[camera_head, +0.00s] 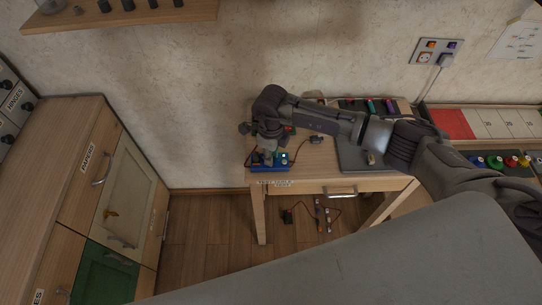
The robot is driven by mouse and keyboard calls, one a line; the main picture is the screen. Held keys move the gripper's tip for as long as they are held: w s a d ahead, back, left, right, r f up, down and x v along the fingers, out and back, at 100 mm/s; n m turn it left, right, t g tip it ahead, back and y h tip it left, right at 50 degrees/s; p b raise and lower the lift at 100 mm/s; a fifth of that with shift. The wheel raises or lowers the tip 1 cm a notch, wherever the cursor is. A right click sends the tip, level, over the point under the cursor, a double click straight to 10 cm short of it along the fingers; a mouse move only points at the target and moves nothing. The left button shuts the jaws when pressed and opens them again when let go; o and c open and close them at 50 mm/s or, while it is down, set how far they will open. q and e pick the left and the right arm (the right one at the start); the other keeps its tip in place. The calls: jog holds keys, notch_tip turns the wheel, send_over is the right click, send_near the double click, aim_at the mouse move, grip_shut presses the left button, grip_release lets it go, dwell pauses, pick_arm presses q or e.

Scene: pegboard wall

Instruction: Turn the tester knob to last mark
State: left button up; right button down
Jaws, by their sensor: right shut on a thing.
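The tester (284,158) is a small blue device with a lit green spot, on the left part of a small wooden table (317,171). My right arm reaches in from the right, and my right gripper (266,153) points down onto the tester's left part. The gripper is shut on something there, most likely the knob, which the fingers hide. The knob's marks cannot be read from here. My left gripper is not in view.
A dark flat board (358,156) lies right of the tester. Cables and small items (318,214) lie on the floor under the table. A drawer cabinet (125,190) stands at the left, and a wall socket (437,52) is at upper right.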

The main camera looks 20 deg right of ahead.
jog(key=m+b, duration=0.1)
jog(key=m, duration=0.2)
jog(key=shift+m, duration=0.4)
jog(key=shift+m+b, duration=0.35)
jog(key=shift+m, duration=1.65)
jog(key=c, duration=1)
grip_release()
jog(key=shift+o, duration=0.2)
